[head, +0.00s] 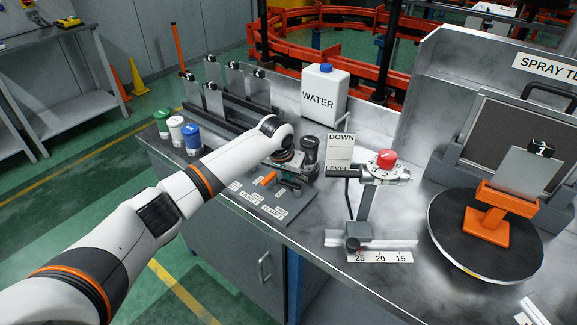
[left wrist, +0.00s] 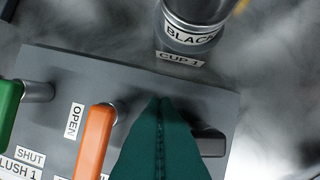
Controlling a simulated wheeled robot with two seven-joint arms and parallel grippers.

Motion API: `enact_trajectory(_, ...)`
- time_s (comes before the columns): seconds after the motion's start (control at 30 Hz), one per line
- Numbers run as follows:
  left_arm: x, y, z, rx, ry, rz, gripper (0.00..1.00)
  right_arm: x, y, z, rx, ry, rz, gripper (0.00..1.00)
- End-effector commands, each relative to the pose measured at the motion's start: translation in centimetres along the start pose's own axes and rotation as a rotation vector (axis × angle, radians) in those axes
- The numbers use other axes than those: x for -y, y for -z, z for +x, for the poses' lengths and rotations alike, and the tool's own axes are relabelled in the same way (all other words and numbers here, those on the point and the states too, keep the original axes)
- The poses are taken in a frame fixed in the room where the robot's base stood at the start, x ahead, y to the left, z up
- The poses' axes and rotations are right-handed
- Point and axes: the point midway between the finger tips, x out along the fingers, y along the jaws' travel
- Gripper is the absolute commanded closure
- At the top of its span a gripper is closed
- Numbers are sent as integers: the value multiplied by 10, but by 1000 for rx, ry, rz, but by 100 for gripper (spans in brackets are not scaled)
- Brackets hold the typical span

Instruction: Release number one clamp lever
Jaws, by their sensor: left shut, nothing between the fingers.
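A grey lever panel (head: 250,203) lies on the bench, and it also shows in the left wrist view (left wrist: 60,65). It bears a green lever (left wrist: 8,112), an orange lever (left wrist: 94,140) and a dark grey lever (left wrist: 211,143). The orange lever also shows in the head view (head: 268,178). My left gripper (left wrist: 160,102) is shut and empty, its teal fingers between the orange and dark grey levers. The fingers cover part of the panel; whether they touch a lever I cannot tell. I cannot read which lever is the number one clamp. My right gripper is out of view.
A dark cup labelled BLACK (left wrist: 198,20) stands at the panel's far edge, close to my left gripper. Green, white and blue pots (head: 191,138) stand left. A red-topped spray fixture (head: 385,165) and a turntable (head: 460,255) with an orange stand (head: 490,218) are right.

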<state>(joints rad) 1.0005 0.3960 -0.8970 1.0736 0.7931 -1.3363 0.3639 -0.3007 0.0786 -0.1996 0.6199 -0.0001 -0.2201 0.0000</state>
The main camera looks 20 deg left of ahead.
Motion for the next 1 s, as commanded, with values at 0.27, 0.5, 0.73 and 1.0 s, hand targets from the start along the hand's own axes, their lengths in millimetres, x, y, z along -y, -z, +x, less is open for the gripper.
enact_trajectory(0.27, -1, 9, -11, -6, -81, -240, 100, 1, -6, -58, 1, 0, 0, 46)
enact_trajectory(0.5, -1, 18, -12, -5, -157, -455, 100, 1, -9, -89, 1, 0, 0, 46)
enact_trajectory(0.73, 0, 25, -12, -4, -231, -661, 100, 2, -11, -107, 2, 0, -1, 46)
enact_trajectory(1.0, 1, 29, -10, -4, -315, -903, 100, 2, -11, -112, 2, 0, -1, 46)
